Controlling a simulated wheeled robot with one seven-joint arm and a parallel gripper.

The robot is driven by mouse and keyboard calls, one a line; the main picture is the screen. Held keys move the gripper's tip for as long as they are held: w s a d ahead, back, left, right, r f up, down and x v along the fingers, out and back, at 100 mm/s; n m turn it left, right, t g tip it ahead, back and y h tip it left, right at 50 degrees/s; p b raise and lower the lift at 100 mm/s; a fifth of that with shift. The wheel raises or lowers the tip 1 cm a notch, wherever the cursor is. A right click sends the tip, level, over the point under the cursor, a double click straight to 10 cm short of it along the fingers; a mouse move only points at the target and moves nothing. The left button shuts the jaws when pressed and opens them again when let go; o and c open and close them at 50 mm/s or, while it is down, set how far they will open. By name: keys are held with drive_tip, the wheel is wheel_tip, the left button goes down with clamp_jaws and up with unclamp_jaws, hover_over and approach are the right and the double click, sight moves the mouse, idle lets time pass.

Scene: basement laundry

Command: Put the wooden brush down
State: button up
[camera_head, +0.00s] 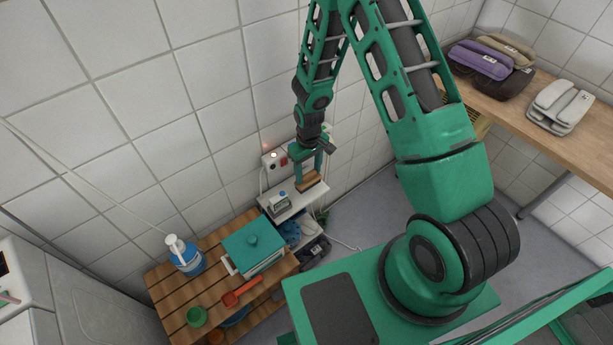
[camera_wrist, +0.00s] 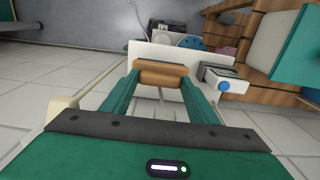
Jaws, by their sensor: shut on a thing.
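The wooden brush (camera_head: 309,184) is a small brown block at the end of my arm in the head view. In the wrist view the brush (camera_wrist: 162,73) lies crosswise between the two green fingers. My gripper (camera_head: 308,176) is shut on it; the gripper also shows in the wrist view (camera_wrist: 161,84). The brush is over or at the right end of a small white shelf (camera_head: 297,203), which shows behind it in the wrist view (camera_wrist: 141,53). I cannot tell whether the brush touches the shelf. Its underside is hidden.
A small grey device with a blue knob (camera_head: 281,201) stands on the shelf, left of the brush. A slatted wooden table (camera_head: 168,290) holds a teal lidded box (camera_head: 253,246), a blue bottle (camera_head: 187,258) and a red scoop (camera_head: 240,290). A tiled wall is behind.

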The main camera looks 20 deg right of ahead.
sight(308, 173)
wheel_tip(308, 173, down, 3)
drive_tip(key=shift+f, duration=0.15)
drive_tip(key=shift+w+f, duration=0.15)
drive_tip(key=shift+w, duration=0.05)
drive_tip(key=shift+a, duration=0.1)
drive_tip(key=o, duration=1.5)
drive_tip(key=shift+f, duration=0.1)
